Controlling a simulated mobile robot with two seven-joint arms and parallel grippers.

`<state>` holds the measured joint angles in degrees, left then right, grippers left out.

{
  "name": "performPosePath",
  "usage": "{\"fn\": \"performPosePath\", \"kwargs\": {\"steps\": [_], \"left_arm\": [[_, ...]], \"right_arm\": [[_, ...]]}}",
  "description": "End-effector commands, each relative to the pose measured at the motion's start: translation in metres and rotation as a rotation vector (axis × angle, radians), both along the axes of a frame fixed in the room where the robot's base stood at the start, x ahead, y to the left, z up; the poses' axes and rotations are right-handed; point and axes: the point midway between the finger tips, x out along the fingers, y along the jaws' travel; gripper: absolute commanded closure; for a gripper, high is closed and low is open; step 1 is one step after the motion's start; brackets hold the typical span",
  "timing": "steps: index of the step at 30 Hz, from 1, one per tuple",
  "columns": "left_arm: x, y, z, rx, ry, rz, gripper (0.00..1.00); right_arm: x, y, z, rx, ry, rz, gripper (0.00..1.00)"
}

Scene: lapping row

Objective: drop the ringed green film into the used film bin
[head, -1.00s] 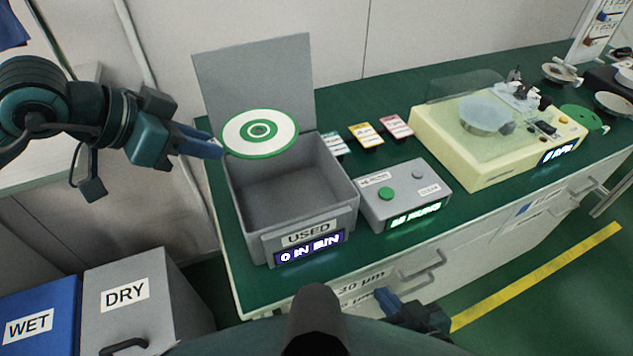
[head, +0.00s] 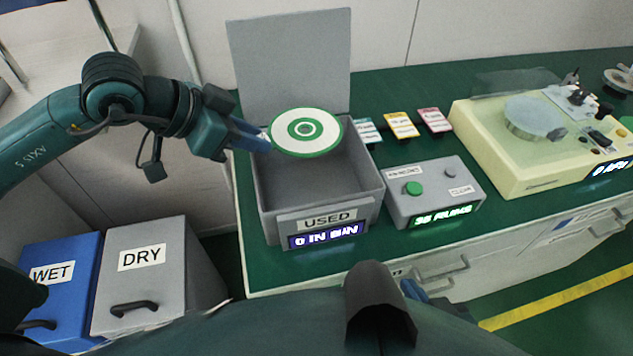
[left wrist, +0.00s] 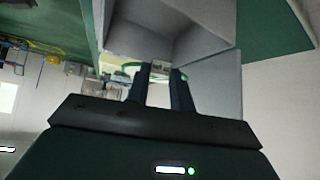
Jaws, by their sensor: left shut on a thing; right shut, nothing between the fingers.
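The film (head: 305,130) is a white disc with a green rim and green rings around its centre. My left gripper (head: 268,143) is shut on its left edge and holds it roughly level above the back part of the open used film bin (head: 268,200). The grey bin is marked USED, its lid stands up behind, and its display reads 0 IN BIN. In the left wrist view the film (left wrist: 130,70) shows as a thin green edge at my fingertips, with the bin (left wrist: 190,30) beyond. My right gripper (head: 413,290) is shut and empty, low by the counter front, partly hidden.
A grey button box (head: 432,200) stands right of the bin. Several coloured packets (head: 402,125) lie behind it. A cream machine (head: 520,165) stands further right. Blue WET (head: 60,265) and grey DRY (head: 140,285) bins stand lower left.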

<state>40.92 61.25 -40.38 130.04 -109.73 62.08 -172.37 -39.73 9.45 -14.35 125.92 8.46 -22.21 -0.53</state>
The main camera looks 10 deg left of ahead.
Motion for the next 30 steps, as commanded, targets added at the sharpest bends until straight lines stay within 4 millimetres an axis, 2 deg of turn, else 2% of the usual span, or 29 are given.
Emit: {"fn": "performPosePath", "kwargs": {"steps": [9, 10, 18, 26, 30], "left_arm": [[0.0001, 0.0, -0.0019, -0.001, -0.001, 0.0, 0.99], [0.0001, 0.0, -0.0019, -0.001, -0.001, 0.0, 0.75], [0.0001, 0.0, -0.0018, 0.0, -0.001, -0.001, 0.53], [-0.0002, 0.0005, -0.0013, 0.0, -0.002, 0.0, 0.52], [-0.004, 0.0068, 0.0055, 0.002, -0.005, 0.001, 0.52]], "right_arm": [[-0.0001, -0.0003, 0.0, 0.0, -0.002, -0.001, 1.0], [0.0, -0.0004, 0.0001, 0.0, -0.002, -0.001, 1.0], [0.0, -0.0005, 0.0002, 0.0, -0.002, -0.001, 1.0], [0.0001, -0.0005, 0.0, 0.0, -0.003, -0.001, 1.0], [0.0003, -0.0007, -0.002, -0.001, -0.006, -0.002, 1.0]]}}
